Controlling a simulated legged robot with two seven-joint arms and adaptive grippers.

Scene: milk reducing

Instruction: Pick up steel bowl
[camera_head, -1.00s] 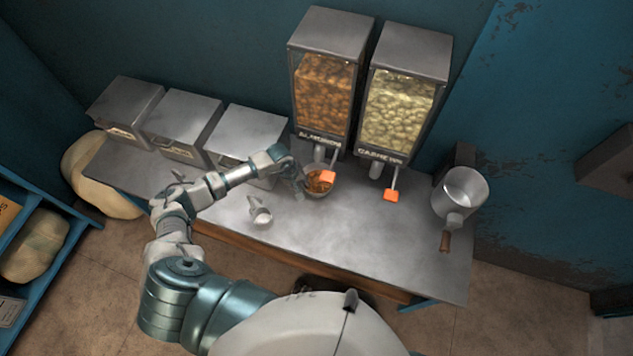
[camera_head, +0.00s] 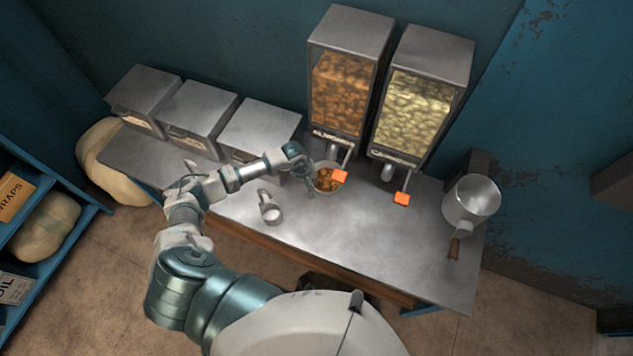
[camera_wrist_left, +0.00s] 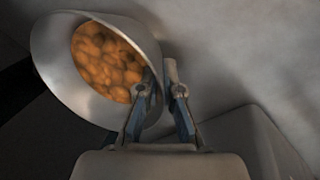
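The steel bowl (camera_head: 320,188) stands below the almond dispenser on the metal counter, with orange-brown almonds in it. In the left wrist view the bowl (camera_wrist_left: 58,62) fills the upper left. My left gripper (camera_head: 309,185) is at the bowl's left side. In the left wrist view its fingers (camera_wrist_left: 160,82) straddle the rim, one inside and one outside, close together on the wall. Whether the bowl's base touches the counter is hidden. My right gripper is not in view.
The almond dispenser (camera_head: 341,92) with its orange lever (camera_head: 340,176) is right over the bowl. A cashew dispenser (camera_head: 415,100) stands to its right. A small metal cup (camera_head: 270,212), a saucepan (camera_head: 471,201) and metal bins (camera_head: 200,112) share the counter (camera_head: 360,245). The front middle is clear.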

